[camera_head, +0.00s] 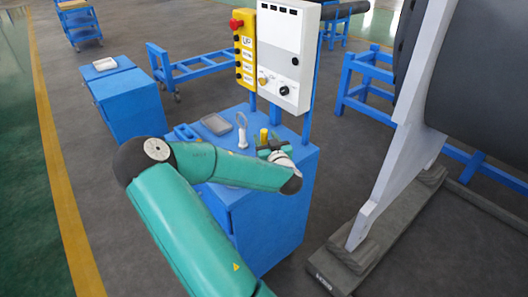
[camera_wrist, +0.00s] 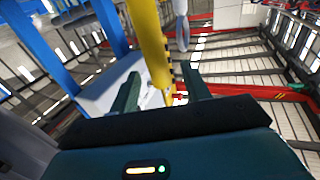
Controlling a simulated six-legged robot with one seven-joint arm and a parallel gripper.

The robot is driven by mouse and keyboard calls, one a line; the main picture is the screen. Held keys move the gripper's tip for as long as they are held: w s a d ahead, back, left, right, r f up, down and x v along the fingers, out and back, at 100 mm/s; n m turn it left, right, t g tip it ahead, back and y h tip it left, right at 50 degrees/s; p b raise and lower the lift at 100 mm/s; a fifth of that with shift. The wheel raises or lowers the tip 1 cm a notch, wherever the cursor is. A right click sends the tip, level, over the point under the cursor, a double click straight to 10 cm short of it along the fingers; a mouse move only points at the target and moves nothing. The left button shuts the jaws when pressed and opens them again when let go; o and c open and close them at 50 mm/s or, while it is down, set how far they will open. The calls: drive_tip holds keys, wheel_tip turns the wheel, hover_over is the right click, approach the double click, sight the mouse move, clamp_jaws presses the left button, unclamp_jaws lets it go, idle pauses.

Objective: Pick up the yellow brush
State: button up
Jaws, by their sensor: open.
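The yellow brush (camera_head: 264,135) shows as a small upright yellow piece on top of the blue cabinet, beside my gripper. The brush's lower end is not clear.
A yellow button box (camera_head: 244,50) and white control panel (camera_head: 287,50) stand behind. A large dark cylinder (camera_head: 480,70) with a pale flange (camera_head: 405,130) is at right.

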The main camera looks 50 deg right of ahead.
drive_tip(key=x, duration=0.2)
drive_tip(key=shift+w+d, duration=0.2)
drive_tip(key=shift+w, duration=0.1)
clamp_jaws()
drive_tip(key=shift+r, duration=0.1)
